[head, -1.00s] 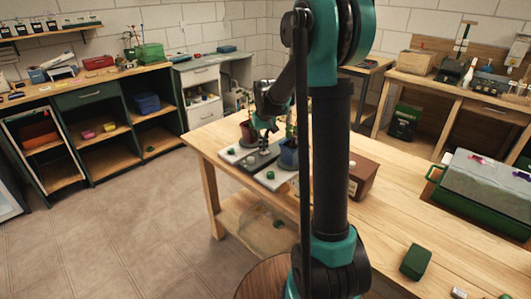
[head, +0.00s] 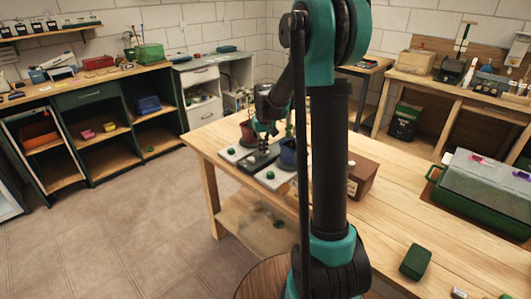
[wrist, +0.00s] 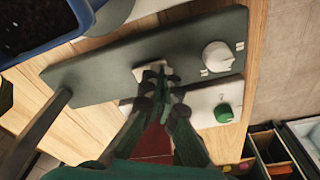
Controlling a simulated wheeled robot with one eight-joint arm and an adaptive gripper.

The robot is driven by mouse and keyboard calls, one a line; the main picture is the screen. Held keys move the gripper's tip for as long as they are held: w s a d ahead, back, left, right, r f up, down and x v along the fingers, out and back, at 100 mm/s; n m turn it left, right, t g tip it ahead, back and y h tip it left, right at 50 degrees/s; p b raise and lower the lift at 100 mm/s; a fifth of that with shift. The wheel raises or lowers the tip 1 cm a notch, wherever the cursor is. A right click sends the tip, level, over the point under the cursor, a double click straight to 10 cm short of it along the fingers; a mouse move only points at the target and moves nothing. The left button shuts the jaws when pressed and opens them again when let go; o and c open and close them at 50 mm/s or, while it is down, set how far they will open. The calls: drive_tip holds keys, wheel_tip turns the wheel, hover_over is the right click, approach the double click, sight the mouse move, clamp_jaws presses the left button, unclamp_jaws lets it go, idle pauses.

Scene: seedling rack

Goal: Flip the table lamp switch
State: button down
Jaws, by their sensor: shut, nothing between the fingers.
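A dark grey panel (wrist: 100,70) runs across the wrist view, with a small white square switch (wrist: 139,72) near its middle and a white round knob (wrist: 217,56) at its right end. My gripper (wrist: 160,76) is shut and empty, with its fingertips over or against the switch's right side, partly covering it. I cannot tell whether they touch. A grey rod (wrist: 42,125) stands at the panel's left end. In the head view the dark panel (head: 258,162) lies on the wooden table's far left corner, with my gripper (head: 263,140) above it.
White plates with green knobs lie on both sides of the dark panel (head: 231,152) (head: 273,180). A blue pot (head: 287,156) and a red pot (head: 246,132) stand close by. A brown box (head: 362,179) is to the right.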

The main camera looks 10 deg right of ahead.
drive_tip(key=shift+r, duration=3.45)
